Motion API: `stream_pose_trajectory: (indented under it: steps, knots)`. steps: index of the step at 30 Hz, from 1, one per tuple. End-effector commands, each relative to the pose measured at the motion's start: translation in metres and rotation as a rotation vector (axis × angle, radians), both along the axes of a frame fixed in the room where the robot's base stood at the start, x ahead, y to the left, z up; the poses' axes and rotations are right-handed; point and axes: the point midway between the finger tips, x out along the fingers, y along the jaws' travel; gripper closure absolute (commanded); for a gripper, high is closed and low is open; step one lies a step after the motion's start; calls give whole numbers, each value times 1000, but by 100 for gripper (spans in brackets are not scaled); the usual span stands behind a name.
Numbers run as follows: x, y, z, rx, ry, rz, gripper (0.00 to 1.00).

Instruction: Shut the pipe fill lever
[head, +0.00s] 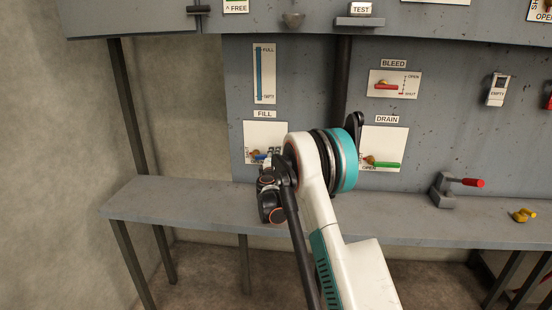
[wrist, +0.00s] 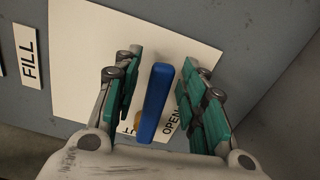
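The blue fill lever (wrist: 155,102) lies between the two fingers of my gripper (wrist: 157,92) in the wrist view, with a gap on each side. The fingers are open and look clear of the lever. The lever's brass pivot (wrist: 139,119) shows partly behind it, near the printed word OPEN on the white plate (wrist: 95,65). A second printed word there is mostly covered. In the head view, a small bit of the blue lever (head: 260,157) shows at the FILL plate (head: 259,131). My gripper (head: 267,168) and wrist hide the plate's lower right part.
To the right are the DRAIN plate with a green lever (head: 387,164) and the BLEED plate with a red lever (head: 385,86). A grey shelf (head: 170,199) runs below, carrying a red-handled clamp (head: 445,189) and a yellow part (head: 522,215). A wall (head: 60,130) stands at left.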

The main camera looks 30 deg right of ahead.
Motion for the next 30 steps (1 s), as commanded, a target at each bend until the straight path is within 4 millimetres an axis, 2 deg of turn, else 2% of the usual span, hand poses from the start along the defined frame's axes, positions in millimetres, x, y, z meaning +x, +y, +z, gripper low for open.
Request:
stream_pose_trajectory:
  steps: [5, 18, 24, 30]
  knots:
    - [-13, 10, 0, 0, 0, 1, 62]
    - [-83, 56, 0, 0, 0, 1, 62]
    - [-97, 66, 0, 1, 1, 1, 62]
    - [-99, 67, 0, 0, 1, 0, 62]
